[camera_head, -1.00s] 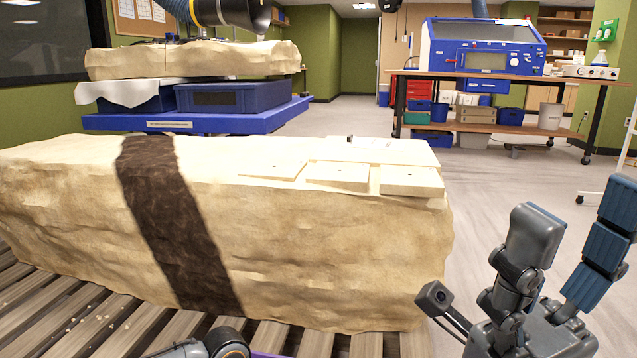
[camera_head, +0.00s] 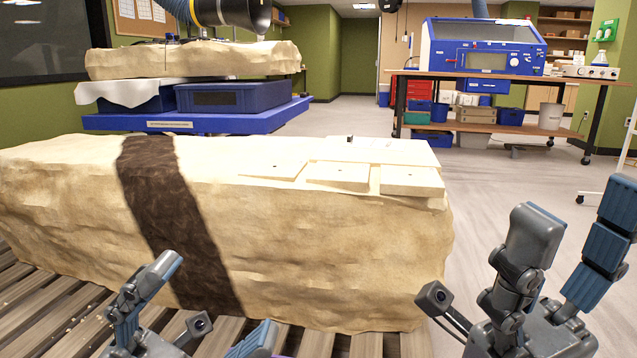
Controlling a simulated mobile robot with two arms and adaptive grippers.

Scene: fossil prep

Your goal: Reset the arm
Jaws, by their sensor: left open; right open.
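My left gripper (camera_head: 208,300) is at the bottom left of the head view, open and empty, in front of the dark-banded face of the stone block. One finger points up and right; the other is partly cut off by the bottom edge. My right gripper (camera_head: 572,262) is at the lower right, open and empty, its two blue-padded fingers pointing up. It is to the right of the block's right end, over the floor in the picture.
A large pale stone block (camera_head: 330,250) with a dark band lies on a slatted wooden pallet (camera_head: 30,312). Flat pale plates (camera_head: 412,181) lie on its top. A blue cart (camera_head: 205,122) and a workbench (camera_head: 510,76) stand behind. Open floor (camera_head: 500,185) lies at right.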

